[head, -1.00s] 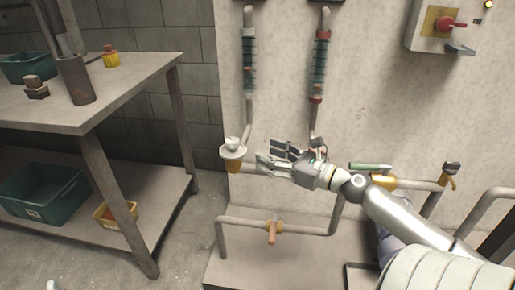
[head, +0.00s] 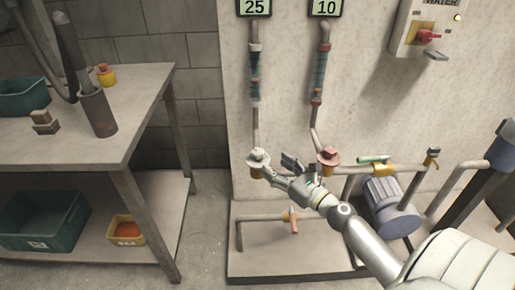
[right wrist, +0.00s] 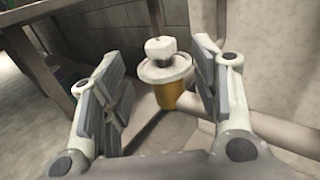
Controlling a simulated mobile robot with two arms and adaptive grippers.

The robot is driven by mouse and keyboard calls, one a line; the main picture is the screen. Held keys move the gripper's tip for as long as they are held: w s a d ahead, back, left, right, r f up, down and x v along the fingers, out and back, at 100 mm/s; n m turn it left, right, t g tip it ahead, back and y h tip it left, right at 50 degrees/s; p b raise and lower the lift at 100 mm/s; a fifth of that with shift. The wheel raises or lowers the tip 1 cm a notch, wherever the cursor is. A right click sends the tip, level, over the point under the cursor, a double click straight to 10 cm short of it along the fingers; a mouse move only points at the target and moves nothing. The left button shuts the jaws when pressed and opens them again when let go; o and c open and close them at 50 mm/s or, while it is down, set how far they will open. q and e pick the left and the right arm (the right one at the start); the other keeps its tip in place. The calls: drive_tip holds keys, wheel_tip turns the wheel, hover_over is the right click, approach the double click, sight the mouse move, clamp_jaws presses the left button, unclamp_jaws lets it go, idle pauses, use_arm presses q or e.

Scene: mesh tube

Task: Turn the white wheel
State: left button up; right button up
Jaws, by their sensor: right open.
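The white wheel (head: 258,158) sits on a yellow valve body below the left mesh tube (head: 255,80). It has a white hub on a round disc. My right gripper (head: 277,167) is open just to the right of it in the head view. In the right wrist view the white wheel (right wrist: 166,62) shows in the gap between the open fingers of my right gripper (right wrist: 158,90), nearer the right finger. I cannot tell whether a finger touches it. My left gripper is not in view.
A red wheel (head: 328,156) stands close to the right of my gripper, under the right tube (head: 319,75). Displays read 25 (head: 254,7) and 10 (head: 325,7). A lower pipe has an orange handle (head: 293,221). A workbench (head: 140,110) stands at the left.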

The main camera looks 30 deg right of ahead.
sight(262, 155)
drive_tip(key=w, duration=0.5)
drive_tip(key=w+a, duration=0.1)
drive_tip(key=w, duration=0.1)
drive_tip(key=shift+w+p, duration=0.35)
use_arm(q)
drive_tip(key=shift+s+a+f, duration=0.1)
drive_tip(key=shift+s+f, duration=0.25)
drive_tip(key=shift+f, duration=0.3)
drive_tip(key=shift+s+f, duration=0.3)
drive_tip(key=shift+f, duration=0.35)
use_arm(e)
drive_tip(key=shift+w+a, duration=0.1)
drive_tip(key=shift+w, duration=0.8)
drive_tip(key=c, duration=1.1)
drive_tip(key=shift+o, duration=0.2)
